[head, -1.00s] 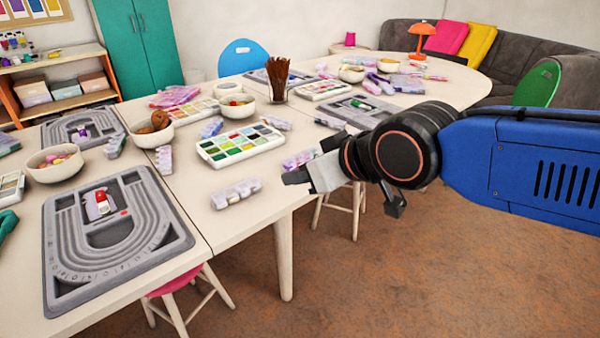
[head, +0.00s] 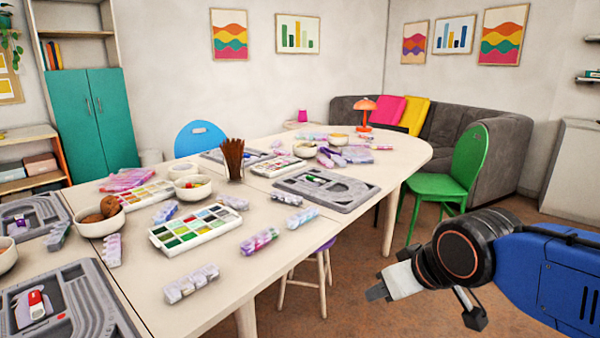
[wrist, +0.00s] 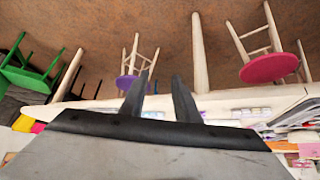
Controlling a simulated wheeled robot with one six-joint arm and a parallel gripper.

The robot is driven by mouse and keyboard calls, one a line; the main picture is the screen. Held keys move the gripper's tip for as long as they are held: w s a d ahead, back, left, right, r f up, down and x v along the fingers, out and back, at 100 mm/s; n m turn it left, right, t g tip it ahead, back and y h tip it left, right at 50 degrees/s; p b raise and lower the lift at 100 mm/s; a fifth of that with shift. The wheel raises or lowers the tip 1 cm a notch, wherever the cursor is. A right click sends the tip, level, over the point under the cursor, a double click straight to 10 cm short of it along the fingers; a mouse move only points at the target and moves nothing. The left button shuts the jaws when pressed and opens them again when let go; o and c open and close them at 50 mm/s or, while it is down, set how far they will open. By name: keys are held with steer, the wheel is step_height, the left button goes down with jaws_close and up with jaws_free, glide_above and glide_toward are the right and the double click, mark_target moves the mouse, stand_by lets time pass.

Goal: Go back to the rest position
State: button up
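My gripper (head: 378,291) is at the lower right of the head view, at the end of my blue arm. It is beside the table, over the floor and clear of the tabletop. In the wrist view my gripper (wrist: 160,75) shows two dark fingers standing apart with nothing held between them. The long pale table (head: 240,285) runs from the lower left to the middle of the head view.
Bead boards (head: 350,203), a bead palette (head: 195,228), bowls and bead tubes lie on the table. A green chair (head: 445,187) and grey sofa (head: 487,170) stand behind my arm. A purple stool (wrist: 132,84) and pink stool (wrist: 268,68) are by the table.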

steer(key=s+d+f+m+g+h, duration=0.2)
steer(key=s+d+f+m, duration=0.2)
steer(key=s+d, duration=0.5)
steer(key=d+f, duration=0.2)
steer(key=d, duration=0.1)
steer(key=shift+d+h, duration=0.2)
steer(key=shift+h, duration=0.1)
steer(key=shift+s, duration=0.1)
